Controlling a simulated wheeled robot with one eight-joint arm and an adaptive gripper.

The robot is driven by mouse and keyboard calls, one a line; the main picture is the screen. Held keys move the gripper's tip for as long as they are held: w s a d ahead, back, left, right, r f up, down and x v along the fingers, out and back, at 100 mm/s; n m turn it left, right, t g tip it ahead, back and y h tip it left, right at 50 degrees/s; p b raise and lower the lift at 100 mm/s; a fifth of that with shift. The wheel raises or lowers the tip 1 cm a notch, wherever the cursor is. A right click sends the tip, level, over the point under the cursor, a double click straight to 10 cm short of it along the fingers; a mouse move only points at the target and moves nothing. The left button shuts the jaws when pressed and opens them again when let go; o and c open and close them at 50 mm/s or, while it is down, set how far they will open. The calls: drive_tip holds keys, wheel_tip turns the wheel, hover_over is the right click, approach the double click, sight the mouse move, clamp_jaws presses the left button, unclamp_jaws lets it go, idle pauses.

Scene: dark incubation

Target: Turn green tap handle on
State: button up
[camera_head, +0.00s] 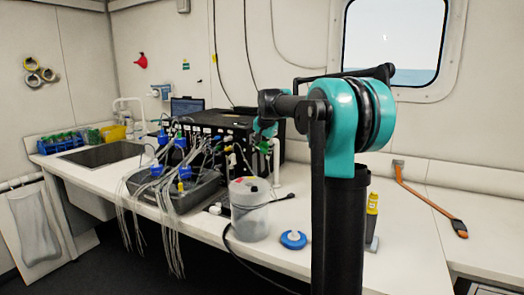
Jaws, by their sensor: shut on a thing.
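The green tap handle (264,147) shows as a small green patch beside a white upright pipe (277,160) at the front of the black equipment box. My gripper (262,139) is at the far end of my teal and black arm, right at this handle. It looks small and dark against the box, and its fingers are partly hidden. It appears shut on the handle. The handle's exact angle is too small to tell, and no water flow can be made out.
A grey tray (178,196) with blue-capped bottles and many hanging tubes stands left of the pipe. A clear lidded container (249,212) and a blue round lid (293,240) are in front. A sink (103,153) is farther left. An orange tool (430,200) lies right.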

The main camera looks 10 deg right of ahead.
idle(0.3)
drive_tip(key=o, duration=1.2)
drive_tip(key=v, duration=1.2)
